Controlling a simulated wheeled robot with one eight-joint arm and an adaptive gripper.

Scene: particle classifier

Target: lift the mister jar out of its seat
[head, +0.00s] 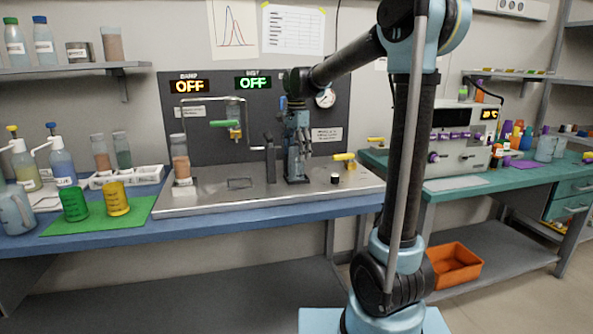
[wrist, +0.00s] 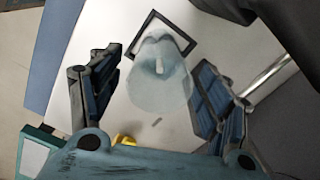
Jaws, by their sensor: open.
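The mister jar (wrist: 158,88) is a pale, translucent jar in the wrist view. It lies between the two fingers of my gripper (wrist: 155,75), with a visible gap on each side. A dark square frame (wrist: 187,47), which looks like its seat, shows behind the jar's upper end. I cannot tell how deep the jar sits in it. In the head view my gripper (head: 297,172) points down, low over the metal deck (head: 260,200). It is open and holds nothing.
A clear jar of brown grains (head: 180,160) stands on the deck's left. A green-handled valve (head: 222,124) and a yellow handle (head: 344,157) flank my gripper. Green (head: 74,204) and yellow (head: 116,199) beakers stand on the bench at left. The deck's front is mostly clear.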

